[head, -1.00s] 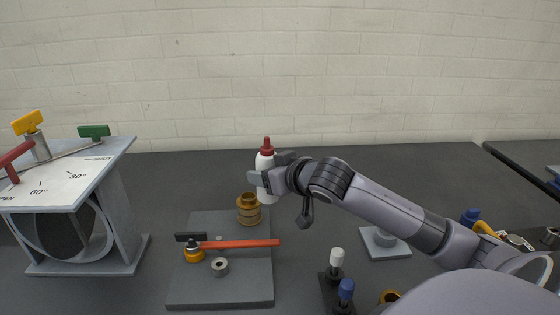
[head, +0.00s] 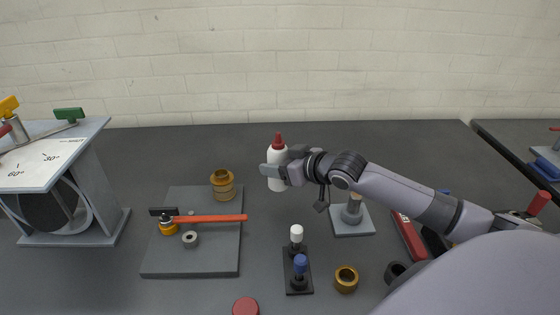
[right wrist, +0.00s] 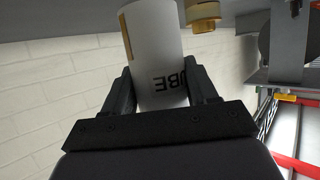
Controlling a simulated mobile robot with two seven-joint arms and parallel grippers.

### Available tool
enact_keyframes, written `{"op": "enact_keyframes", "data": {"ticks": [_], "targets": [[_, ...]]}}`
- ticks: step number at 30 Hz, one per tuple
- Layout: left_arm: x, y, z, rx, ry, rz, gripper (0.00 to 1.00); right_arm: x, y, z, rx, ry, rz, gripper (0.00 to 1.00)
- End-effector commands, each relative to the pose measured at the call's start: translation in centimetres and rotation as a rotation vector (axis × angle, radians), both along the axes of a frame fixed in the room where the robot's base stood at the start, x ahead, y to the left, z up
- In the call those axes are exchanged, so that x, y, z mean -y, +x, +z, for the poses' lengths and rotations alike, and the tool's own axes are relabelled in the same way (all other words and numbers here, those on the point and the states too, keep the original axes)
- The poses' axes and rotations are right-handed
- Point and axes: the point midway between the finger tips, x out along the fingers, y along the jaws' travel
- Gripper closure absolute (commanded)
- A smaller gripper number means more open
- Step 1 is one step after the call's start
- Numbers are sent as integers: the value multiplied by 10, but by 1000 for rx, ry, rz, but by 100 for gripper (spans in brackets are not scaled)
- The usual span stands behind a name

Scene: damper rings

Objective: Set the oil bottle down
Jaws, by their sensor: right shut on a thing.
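The oil bottle (head: 277,158) is white with a red cap and stands upright in the head view, right of the grey plate. My right gripper (head: 275,172) is shut on its body from the right. In the right wrist view the bottle (right wrist: 155,45) sits between both fingers of the gripper (right wrist: 162,88), with dark lettering on its side. I cannot tell for certain whether its base touches the dark table (head: 330,137). My left gripper is out of view.
A stand with white and blue knobs (head: 297,275), a brass ring (head: 346,279) and a grey block with a post (head: 352,217) are nearer. A damper housing (head: 75,200) stands left.

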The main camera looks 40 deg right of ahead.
Motion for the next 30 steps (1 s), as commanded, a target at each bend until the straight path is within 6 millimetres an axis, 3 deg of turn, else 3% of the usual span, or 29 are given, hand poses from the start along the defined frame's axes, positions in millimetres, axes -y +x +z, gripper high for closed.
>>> {"op": "enact_keyframes", "data": {"ticks": [11,24,30], "targets": [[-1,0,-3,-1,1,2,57,0,0,-5,2,2,-2,77],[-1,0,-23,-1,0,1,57,0,0,-43,3,2,-3,77],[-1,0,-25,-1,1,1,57,0,0,-50,3,2,-3,77]]}}
